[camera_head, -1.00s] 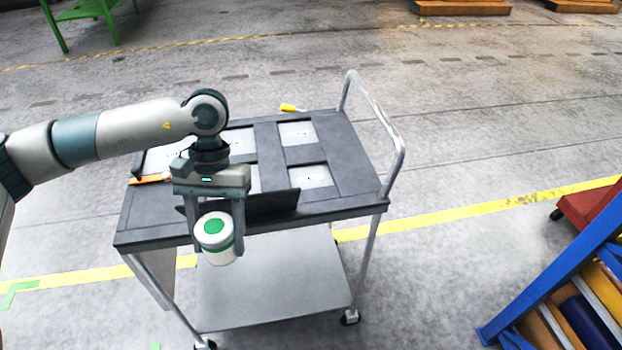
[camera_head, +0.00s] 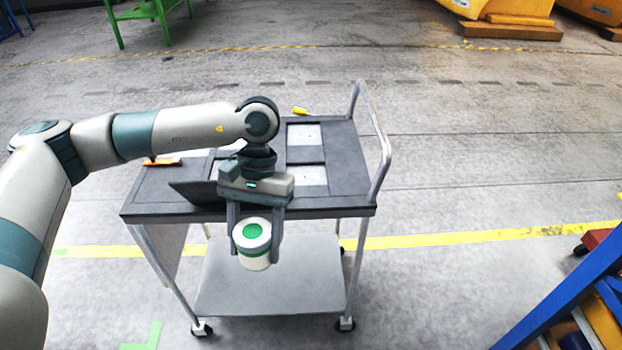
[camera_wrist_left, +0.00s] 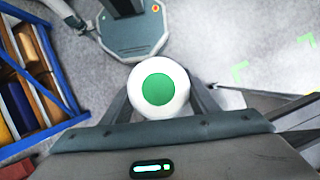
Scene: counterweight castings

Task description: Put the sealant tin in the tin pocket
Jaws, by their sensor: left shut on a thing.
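The sealant tin (camera_head: 255,243) is white with a green disc on its lid and a green band. My left gripper (camera_head: 254,240) is shut on it, one finger on each side, and holds it in front of the cart's near edge. The tin also shows in the left wrist view (camera_wrist_left: 158,91), lid toward the camera. The cart's dark top (camera_head: 345,160) has several recessed pockets with pale floors, such as a back one (camera_head: 304,134) and one nearer (camera_head: 309,176). My left arm hides part of the top; I cannot tell which pocket is for the tin. My right gripper is not in view.
A yellow-handled tool (camera_head: 300,111) lies at the cart's back edge, and an orange item (camera_head: 163,161) at its left. A dark raised flap (camera_head: 195,193) stands by the near edge. The metal handle (camera_head: 378,140) rises at right. A blue rack (camera_head: 570,290) stands at lower right.

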